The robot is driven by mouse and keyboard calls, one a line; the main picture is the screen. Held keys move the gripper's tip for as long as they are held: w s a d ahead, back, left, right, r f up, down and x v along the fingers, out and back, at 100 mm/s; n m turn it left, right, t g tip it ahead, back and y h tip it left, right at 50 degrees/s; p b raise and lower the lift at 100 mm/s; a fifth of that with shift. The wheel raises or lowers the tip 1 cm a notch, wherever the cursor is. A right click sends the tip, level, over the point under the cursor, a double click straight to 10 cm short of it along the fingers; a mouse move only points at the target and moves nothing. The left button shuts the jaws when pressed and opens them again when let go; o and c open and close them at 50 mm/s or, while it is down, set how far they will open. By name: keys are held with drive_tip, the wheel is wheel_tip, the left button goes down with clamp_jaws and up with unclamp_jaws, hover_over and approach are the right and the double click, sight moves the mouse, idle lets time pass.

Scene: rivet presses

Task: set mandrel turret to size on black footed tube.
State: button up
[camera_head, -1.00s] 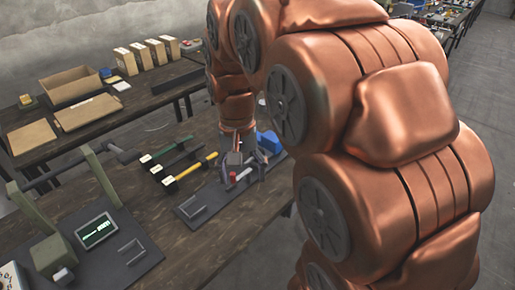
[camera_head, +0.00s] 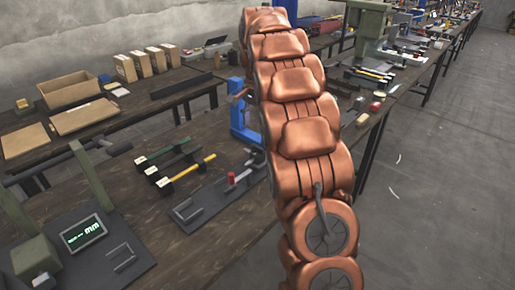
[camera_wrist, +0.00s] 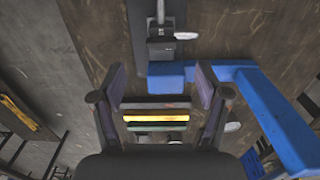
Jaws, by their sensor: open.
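The black footed tube (camera_head: 174,166) lies on the near bench in the head view, between a green footed tube (camera_head: 161,152) and a yellow one (camera_head: 188,173). A blue press (camera_head: 243,124) stands beyond them, partly hidden by my arm. In the wrist view its blue frame (camera_wrist: 272,115) runs across the right. My gripper (camera_wrist: 160,82) is open and empty in the wrist view. Between its fingers, lower down, are dark, yellow and green bars (camera_wrist: 156,119). A dark block with a pale handle (camera_wrist: 164,46) is above. I cannot tell which part is the mandrel turret.
A fixture with a red knob (camera_head: 232,178) sits on a dark plate right of the tubes. A green-digit display (camera_head: 84,232) is at the front left. A back bench holds an open cardboard box (camera_head: 68,92). More presses stand at right; floor there is clear.

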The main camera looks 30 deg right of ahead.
drive_tip(key=shift+w+d+f, duration=0.2)
drive_tip(key=shift+d+f, duration=0.1)
drive_tip(key=shift+f, duration=0.05)
drive_tip(key=shift+f+p, duration=0.3)
drive_tip(key=shift+f, duration=3.45)
drive_tip(key=c, duration=1.2)
